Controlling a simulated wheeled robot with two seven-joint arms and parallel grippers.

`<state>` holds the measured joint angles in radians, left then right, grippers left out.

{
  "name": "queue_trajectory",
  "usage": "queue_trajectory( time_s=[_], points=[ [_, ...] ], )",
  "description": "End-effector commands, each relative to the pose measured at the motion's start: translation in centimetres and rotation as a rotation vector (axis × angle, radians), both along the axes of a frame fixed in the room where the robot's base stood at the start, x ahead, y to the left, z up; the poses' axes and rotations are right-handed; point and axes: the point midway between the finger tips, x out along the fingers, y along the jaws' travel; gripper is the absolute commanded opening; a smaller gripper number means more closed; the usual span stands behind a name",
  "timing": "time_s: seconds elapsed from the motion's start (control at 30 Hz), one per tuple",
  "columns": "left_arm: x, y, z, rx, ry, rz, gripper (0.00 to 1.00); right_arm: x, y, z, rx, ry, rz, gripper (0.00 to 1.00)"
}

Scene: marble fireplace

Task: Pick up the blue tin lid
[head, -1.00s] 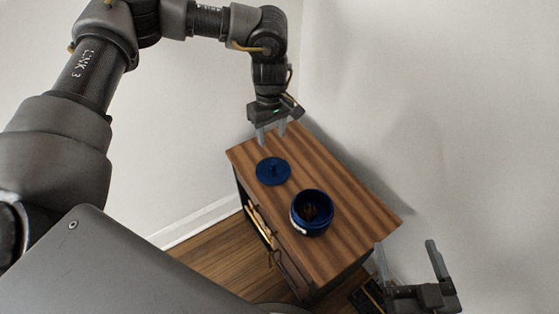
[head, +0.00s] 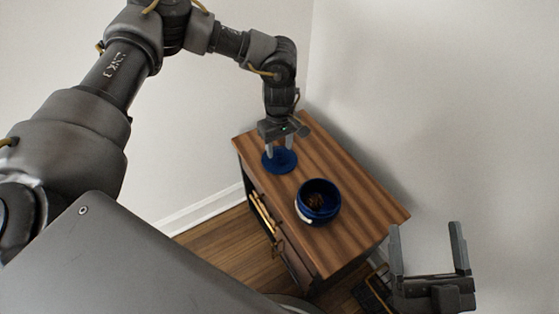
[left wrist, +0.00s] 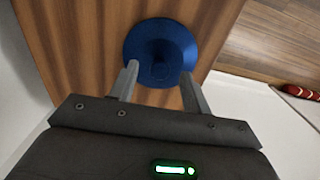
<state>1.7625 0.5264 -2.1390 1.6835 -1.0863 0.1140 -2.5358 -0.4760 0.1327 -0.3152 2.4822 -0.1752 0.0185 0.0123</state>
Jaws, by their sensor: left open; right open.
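The blue tin lid (head: 280,164) lies flat on the wooden cabinet top, near its far left corner. It is a round disc with a knob in its middle, seen also in the left wrist view (left wrist: 160,48). My left gripper (head: 279,152) is open above the lid, pointing down, its fingers hiding part of it. In the left wrist view the fingertips reach the lid's near edge on either side of the knob; I cannot tell whether they touch it. My right gripper (head: 428,248) is open and empty, to the right of the cabinet's near end.
An open blue tin (head: 318,205) with brown contents stands on the cabinet top (head: 357,212), nearer than the lid. The wall stands close behind the cabinet's right side. A dark slotted object (head: 372,290) is low beside the cabinet's near end.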

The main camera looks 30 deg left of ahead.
Motion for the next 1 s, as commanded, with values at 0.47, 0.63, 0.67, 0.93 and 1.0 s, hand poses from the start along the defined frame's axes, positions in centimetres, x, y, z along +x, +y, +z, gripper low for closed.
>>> queue_trajectory(
  time_s=[0.47,0.63,0.67,0.93,1.0],
  points=[
    [-0.01,0.04,-1.09,0.000,0.000,0.000,0.34,-0.01,-0.33,0.48,0.022,-0.037,-0.008,0.84],
    [-0.01,0.04,-1.08,0.000,0.000,0.000,0.11,0.00,-0.34,0.47,0.021,-0.036,-0.008,0.84],
    [-0.01,0.04,-1.08,0.000,0.000,0.000,0.07,0.00,-0.34,0.47,0.021,-0.036,-0.008,0.84],
    [0.00,0.04,-1.06,0.000,0.000,0.000,0.00,0.00,-0.34,0.47,0.021,-0.037,-0.009,0.84],
    [0.00,0.04,-1.05,0.000,0.000,0.000,0.00,0.01,-0.33,0.48,0.021,-0.037,-0.009,0.84]
  ],
)
